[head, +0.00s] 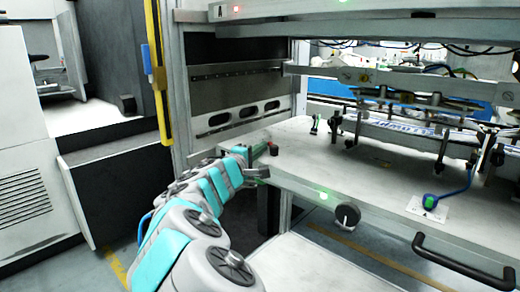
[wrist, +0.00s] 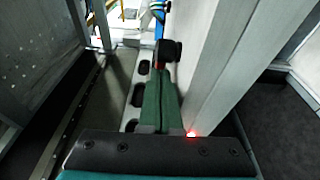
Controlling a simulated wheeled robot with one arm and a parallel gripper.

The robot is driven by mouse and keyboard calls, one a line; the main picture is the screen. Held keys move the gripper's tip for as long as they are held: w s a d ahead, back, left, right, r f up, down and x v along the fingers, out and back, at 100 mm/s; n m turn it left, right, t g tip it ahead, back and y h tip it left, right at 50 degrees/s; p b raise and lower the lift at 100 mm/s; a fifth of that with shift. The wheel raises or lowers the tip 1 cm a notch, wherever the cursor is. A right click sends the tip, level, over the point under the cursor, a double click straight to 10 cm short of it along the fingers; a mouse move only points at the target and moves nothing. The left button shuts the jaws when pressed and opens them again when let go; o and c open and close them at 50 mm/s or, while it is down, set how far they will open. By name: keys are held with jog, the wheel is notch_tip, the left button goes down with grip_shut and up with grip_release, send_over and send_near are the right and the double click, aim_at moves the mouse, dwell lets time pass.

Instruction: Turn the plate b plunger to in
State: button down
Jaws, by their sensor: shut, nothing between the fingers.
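A small black knob with a reddish part under it, likely the plate b plunger, stands at the left edge of the pale plate (head: 300,150) in the head view (head: 274,150). In the wrist view the black knob (wrist: 170,50) is just beyond the fingertips, slightly right. My gripper (head: 262,151) is at the plate's left corner, close to the knob. In the wrist view its green fingers (wrist: 161,78) are together with nothing between them. I cannot tell whether they touch the knob. The plunger's lower part is mostly hidden by the fingers.
An upper frame beam (head: 350,12) crosses overhead. A slotted metal rail (head: 235,118) lies behind.

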jog(key=shift+w+m+g+h+p, duration=0.25)
jog(key=shift+m+g+h+p, duration=0.3)
jog(key=shift+h, duration=0.25)
jog(key=shift+w+m+g+h+p, duration=0.2)
jog(key=shift+m+g+h+p, duration=0.15)
jog(key=shift+m+h+p, duration=0.4)
jog(key=shift+w+d+f+m+g+h+p, duration=0.1)
jog(key=shift+w+m+g+h+p, duration=0.15)
jog(key=shift+m+g+h, duration=0.35)
jog(key=shift+w+m+g+h+p, duration=0.1)
jog(key=shift+m+g+h+p, duration=0.25)
jog(key=shift+g+h, duration=0.35)
jog(key=shift+w+d, duration=0.15)
jog(key=shift+w, duration=0.1)
jog(key=shift+w+d+b, duration=0.2)
jog(key=shift+w+b, duration=0.1)
dwell(0.6)
